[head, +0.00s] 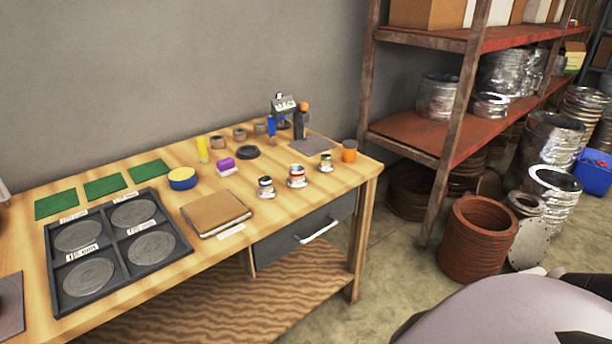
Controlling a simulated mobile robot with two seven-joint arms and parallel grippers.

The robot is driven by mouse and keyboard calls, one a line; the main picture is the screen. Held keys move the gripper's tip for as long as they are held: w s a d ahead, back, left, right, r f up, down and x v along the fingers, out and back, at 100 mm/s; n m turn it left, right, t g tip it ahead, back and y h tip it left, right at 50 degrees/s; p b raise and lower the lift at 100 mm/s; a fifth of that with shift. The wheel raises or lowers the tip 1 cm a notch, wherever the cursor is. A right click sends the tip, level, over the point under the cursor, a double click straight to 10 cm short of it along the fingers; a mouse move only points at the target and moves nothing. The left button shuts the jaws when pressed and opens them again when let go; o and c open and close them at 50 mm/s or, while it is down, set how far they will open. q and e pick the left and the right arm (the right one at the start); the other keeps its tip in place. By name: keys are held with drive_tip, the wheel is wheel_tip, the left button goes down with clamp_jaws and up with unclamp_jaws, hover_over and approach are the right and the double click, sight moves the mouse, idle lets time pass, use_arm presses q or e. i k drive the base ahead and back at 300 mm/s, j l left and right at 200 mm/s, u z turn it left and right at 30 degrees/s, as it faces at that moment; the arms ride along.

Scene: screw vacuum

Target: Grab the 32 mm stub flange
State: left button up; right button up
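I cannot single out a 32 mm stub flange by sight. A black tray (152,268) on the left of the wooden workbench has compartments holding round grey discs, one of them at the lower left (90,279). Small white labels (82,252) lie on the tray, but their print is too small to read surely. Several small grey and brown ring-shaped parts, such as one at the back of the bench (240,133), sit near a labelled stand (285,104). Neither of my grippers is in view.
The workbench (284,202) also carries green mats (105,186), a brown book-like box (215,212), small cans (297,176) and a tape roll (182,178). A drawer (305,228) is shut. A rusty shelf (432,135) and stacked metal rings (478,240) stand right.

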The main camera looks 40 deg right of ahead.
sight(325, 166)
drive_tip(key=i+l, duration=0.1)
drive_tip(key=l, duration=0.4)
drive_tip(key=i+l, duration=0.1)
drive_tip(key=l, duration=0.4)
drive_tip(key=i+l, duration=0.1)
drive_tip(key=l, duration=0.85)
drive_tip(key=i+l, duration=0.15)
drive_tip(key=l, duration=0.35)
drive_tip(key=i+l, duration=0.1)
drive_tip(key=l, duration=0.4)
